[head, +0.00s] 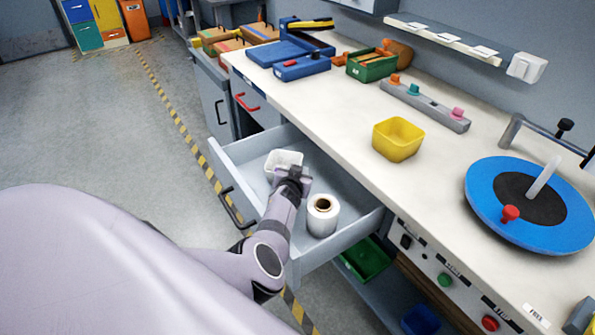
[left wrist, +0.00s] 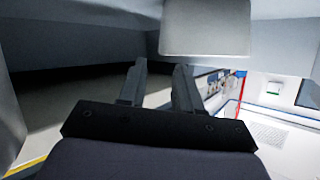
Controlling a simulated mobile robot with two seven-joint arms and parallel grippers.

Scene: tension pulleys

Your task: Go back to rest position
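My left arm reaches over the open drawer (head: 345,240) in the head view. My left gripper (head: 294,176) is at the near side of a small white container (head: 283,160) inside the drawer. In the left wrist view the two fingers of my left gripper (left wrist: 159,68) stand apart with nothing visible between them. A pale rounded block (left wrist: 207,28) is just beyond the fingertips in that view; I cannot tell whether they touch it. My right gripper is not in view.
A roll of white film (head: 322,216) stands in the drawer beside my arm. The workbench (head: 330,115) above carries a yellow bin (head: 398,139), a blue disc (head: 490,215) and a green box (head: 371,65). The floor (head: 90,130) at the left is clear.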

